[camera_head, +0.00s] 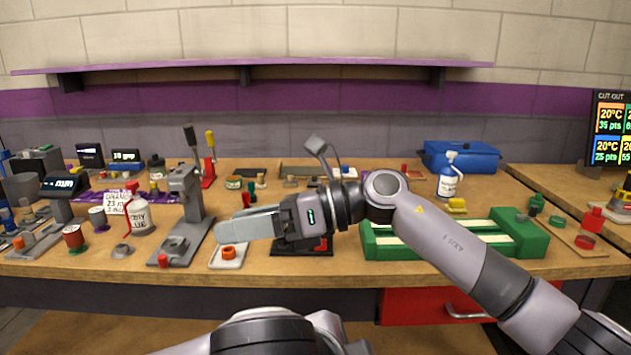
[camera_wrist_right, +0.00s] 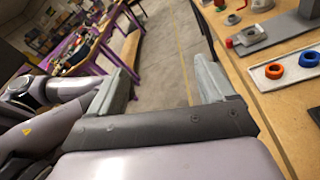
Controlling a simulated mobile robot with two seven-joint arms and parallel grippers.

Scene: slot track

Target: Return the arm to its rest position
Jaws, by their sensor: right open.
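My right arm (camera_head: 455,240) reaches in from the right across the front of the workbench. Its gripper (camera_head: 230,230) points left, in front of and above the bench's front part. In the right wrist view the two fingers of this gripper (camera_wrist_right: 165,88) are wide apart, with only floor showing between them. Nothing is held. A pale tray (camera_head: 225,264) with an orange ring (camera_head: 229,253) lies just below the fingertips in the head view. My left gripper is out of view; an arm link of mine shows at the bottom.
A grey press (camera_head: 186,205) and a white bottle (camera_head: 141,218) stand left of the gripper. A spray bottle (camera_head: 448,182) and blue toolbox (camera_head: 480,157) are behind. In the wrist view, the bench edge runs along the right.

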